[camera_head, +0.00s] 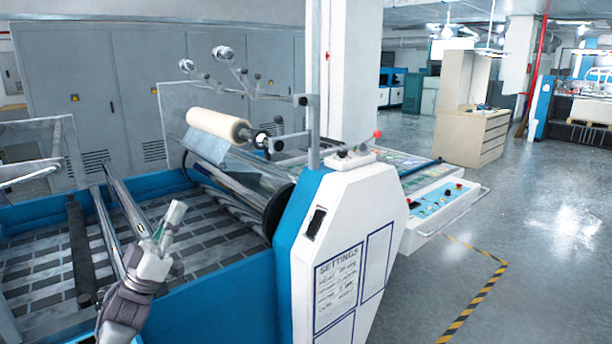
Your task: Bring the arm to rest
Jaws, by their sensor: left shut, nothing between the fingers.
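My left gripper (172,222) is at the lower left, raised in front of the laminating machine (345,235). Its fingers are together and hold nothing. The gripper points up and slightly right, and appears over the machine's slatted bed. A cream roll (218,124) sits on a shaft on the machine, up and right of the gripper and apart from it. My right gripper is not in view.
The machine's blue side wall (215,310) runs along the lower front. A control panel (440,207) juts out at right. Grey cabinets (120,80) stand behind. Open floor (540,250) lies right, with yellow-black tape (470,310) and a wooden drawer unit (472,135) beyond.

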